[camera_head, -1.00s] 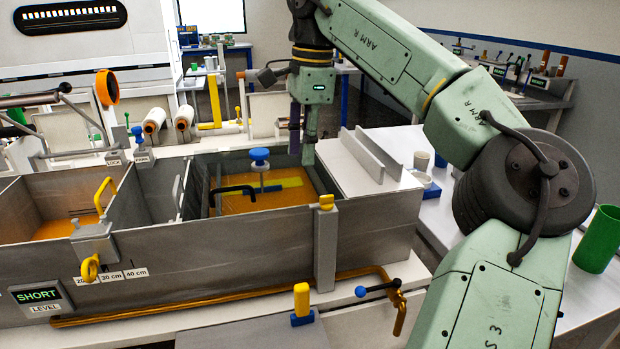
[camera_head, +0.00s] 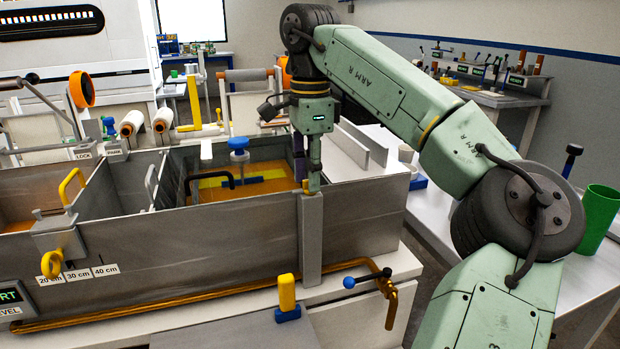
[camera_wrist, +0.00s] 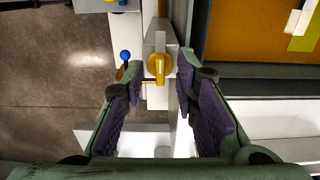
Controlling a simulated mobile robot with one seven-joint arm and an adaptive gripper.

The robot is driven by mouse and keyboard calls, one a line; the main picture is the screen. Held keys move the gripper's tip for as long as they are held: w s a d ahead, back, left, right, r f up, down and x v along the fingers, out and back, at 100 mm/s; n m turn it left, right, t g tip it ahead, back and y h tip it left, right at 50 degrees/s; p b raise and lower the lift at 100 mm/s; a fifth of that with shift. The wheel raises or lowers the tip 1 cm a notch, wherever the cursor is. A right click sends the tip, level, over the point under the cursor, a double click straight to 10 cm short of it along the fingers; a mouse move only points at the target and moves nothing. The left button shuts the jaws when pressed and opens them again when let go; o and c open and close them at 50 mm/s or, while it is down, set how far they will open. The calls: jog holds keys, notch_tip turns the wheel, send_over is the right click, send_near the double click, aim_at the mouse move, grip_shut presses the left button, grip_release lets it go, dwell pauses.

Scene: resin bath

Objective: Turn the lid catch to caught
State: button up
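The lid catch, a small yellow round knob with a raised bar (camera_wrist: 160,66), sits on top of a grey post (camera_head: 311,240) at the front wall of the bath. In the wrist view its bar runs up and down the picture. My gripper (camera_head: 309,182) points down right over the post and hides most of the catch in the head view. In the wrist view my gripper (camera_wrist: 160,78) is open, with one purple-padded finger on each side of the catch. I see no clear contact between the fingers and the catch.
The steel bath wall (camera_head: 200,245) runs left of the post, with orange resin (camera_head: 265,172) behind. A blue-handled brass valve (camera_head: 370,278) and a yellow block on a blue base (camera_head: 287,295) stand in front.

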jog(key=shift+f, duration=0.2)
grip_shut()
dwell(0.5)
